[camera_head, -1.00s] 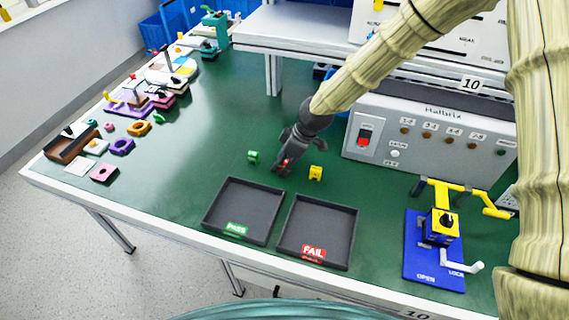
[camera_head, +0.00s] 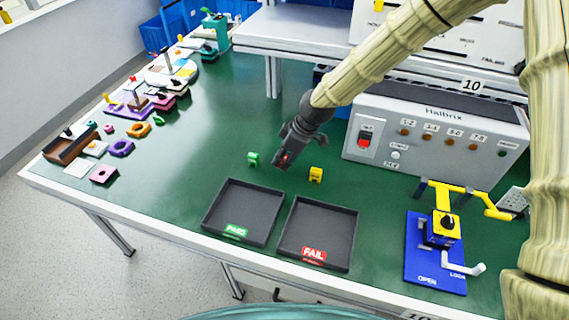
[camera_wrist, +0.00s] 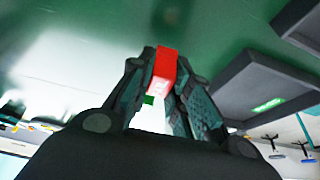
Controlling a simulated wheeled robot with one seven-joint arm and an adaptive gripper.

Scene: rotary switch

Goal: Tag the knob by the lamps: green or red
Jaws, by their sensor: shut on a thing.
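My gripper (camera_head: 281,164) is shut on a small red tag (camera_wrist: 166,68), above the green table behind the two trays. In the wrist view the red tag is pinched between the fingertips. A green tag (camera_head: 253,159) lies on the table left of my gripper, and a yellow tag (camera_head: 316,174) lies to its right. The black knob (camera_head: 447,222) sits on a yellow switch body clamped in a blue fixture (camera_head: 421,265) at the right. The grey Halbrix box (camera_head: 375,165) has a row of orange-brown lamps (camera_head: 428,139) and a green one (camera_head: 502,153); I cannot tell which are lit.
A PASS tray (camera_head: 212,218) and a FAIL tray (camera_head: 327,205) look empty at the table's front. The fixture's yellow clamp (camera_head: 465,193) and white handle (camera_head: 461,267) stick out. Several coloured parts stand at the far left.

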